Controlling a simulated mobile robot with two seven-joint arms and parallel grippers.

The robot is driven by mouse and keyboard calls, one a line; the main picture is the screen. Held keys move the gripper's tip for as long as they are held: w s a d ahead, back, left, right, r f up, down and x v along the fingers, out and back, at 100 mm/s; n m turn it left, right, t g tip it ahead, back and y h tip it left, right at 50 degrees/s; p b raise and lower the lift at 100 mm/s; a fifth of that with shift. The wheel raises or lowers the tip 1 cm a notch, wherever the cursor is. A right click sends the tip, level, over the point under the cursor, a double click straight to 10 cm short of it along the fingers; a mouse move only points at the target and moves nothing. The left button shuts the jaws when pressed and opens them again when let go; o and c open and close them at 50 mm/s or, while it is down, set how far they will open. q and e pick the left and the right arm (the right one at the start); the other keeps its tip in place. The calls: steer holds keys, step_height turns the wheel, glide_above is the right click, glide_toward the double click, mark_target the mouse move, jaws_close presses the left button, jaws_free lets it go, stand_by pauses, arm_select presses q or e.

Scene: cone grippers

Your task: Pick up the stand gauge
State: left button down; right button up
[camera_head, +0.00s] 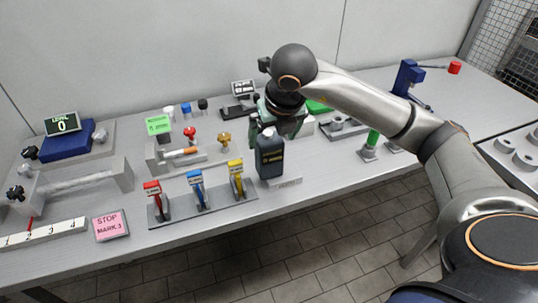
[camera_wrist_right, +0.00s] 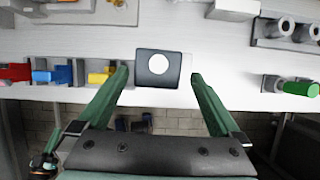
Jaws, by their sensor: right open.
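I cannot tell for certain which thing is the stand gauge. A dark square bottle (camera_head: 270,158) with a white cap and a label stands upright near the table's front edge. In the right wrist view its dark top (camera_wrist_right: 146,78) with the round white cap shows between my fingertips. My right gripper (camera_wrist_right: 159,76), with green fingers, is open and empty. In the head view this gripper (camera_head: 281,124) is just behind and above the bottle, partly hidden by it. Whether the fingers touch the bottle is unclear. My left gripper is not in view.
Red (camera_head: 154,200), blue (camera_head: 198,190) and yellow (camera_head: 237,180) clamp-like items stand in a row left of the bottle. A green-handled item (camera_head: 371,142) is to the right. A small display (camera_head: 243,87) stands behind. A pink sign (camera_head: 110,225) lies front left.

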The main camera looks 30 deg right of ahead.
mark_target(270, 140)
steer(key=x, duration=0.4)
steer(key=shift+w+a+f, duration=0.1)
steer(key=shift+a, duration=0.05)
steer(key=shift+c, duration=0.4)
steer(key=c, duration=1.5)
steer(key=shift+o, duration=0.2)
